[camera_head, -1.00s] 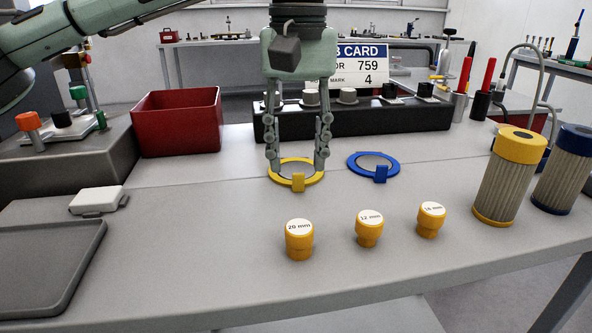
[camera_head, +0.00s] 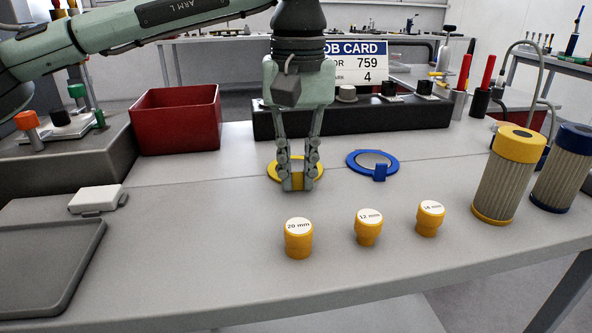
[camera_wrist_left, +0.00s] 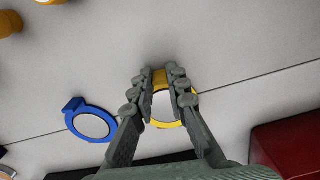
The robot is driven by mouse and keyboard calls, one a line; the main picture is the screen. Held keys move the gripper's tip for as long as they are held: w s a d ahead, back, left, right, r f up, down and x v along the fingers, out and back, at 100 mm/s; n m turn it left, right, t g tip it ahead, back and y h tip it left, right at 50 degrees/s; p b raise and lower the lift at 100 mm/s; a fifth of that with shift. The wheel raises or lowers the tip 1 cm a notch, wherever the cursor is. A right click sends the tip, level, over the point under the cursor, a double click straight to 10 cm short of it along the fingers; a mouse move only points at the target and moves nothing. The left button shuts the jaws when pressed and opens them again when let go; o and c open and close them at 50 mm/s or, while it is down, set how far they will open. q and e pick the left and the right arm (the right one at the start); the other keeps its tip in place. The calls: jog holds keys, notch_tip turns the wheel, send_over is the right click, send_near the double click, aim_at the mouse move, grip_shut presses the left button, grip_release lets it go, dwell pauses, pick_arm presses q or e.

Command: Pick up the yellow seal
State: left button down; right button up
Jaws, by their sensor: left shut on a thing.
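The yellow seal (camera_head: 273,170) is a flat ring with a raised tab, lying at table level in the middle of the bench. It also shows in the left wrist view (camera_wrist_left: 160,76). My left gripper (camera_head: 297,184) points down over the ring's near side, its fingers shut on the tab. In the left wrist view the fingertips (camera_wrist_left: 160,82) sit on either side of the yellow tab. The fingers hide part of the ring. My right gripper is not in view.
A blue ring seal (camera_head: 372,161) lies just right of the yellow one. Yellow plugs (camera_head: 298,238) stand in front. A red bin (camera_head: 176,121) is at the back left, a dark rack (camera_head: 405,116) behind, and filters (camera_head: 509,175) at the right.

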pick_arm(q)
jog(key=shift+r, duration=0.1)
jog(key=shift+r, duration=0.65)
notch_tip(320, 180, up, 3)
jog(key=shift+d+f, duration=0.1)
jog(key=shift+f, duration=0.05)
jog(key=s+d+r+b, duration=0.1)
jog(key=s+d+r, duration=0.5)
jog(key=s+d, duration=0.2)
jog(key=shift+d+r, duration=0.2)
jog(key=shift+r, duration=0.2)
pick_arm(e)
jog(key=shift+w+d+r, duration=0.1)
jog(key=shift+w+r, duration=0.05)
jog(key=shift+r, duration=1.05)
